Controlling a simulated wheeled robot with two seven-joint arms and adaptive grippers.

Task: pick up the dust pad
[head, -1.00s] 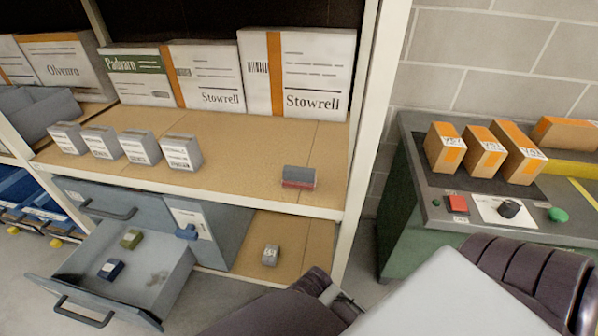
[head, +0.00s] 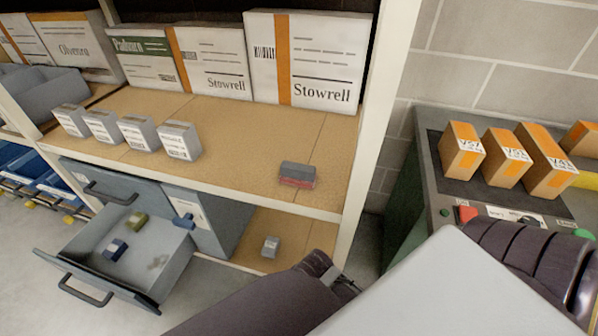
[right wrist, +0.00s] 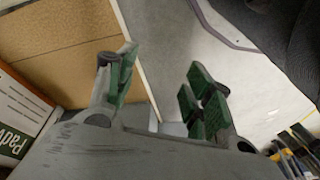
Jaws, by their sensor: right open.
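A small block with a grey top and a red lower part (head: 297,175), which looks like the dust pad, lies on the upper shelf board near its right front. My right gripper (right wrist: 160,88) shows in the right wrist view with its green-padded fingers spread apart and nothing between them. In the head view, my right arm fills the lower right, in front of the rack and below the pad; its fingers cannot be made out clearly. The pad cannot be made out in the right wrist view. My left gripper is not in view.
Several small labelled boxes (head: 178,140) stand left on the shelf board (head: 235,125), with large cartons (head: 300,60) behind. A rack upright (head: 375,120) is right of the pad. Below, a drawer (head: 150,285) stands open. A green bench (head: 405,205) with orange boxes stands right.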

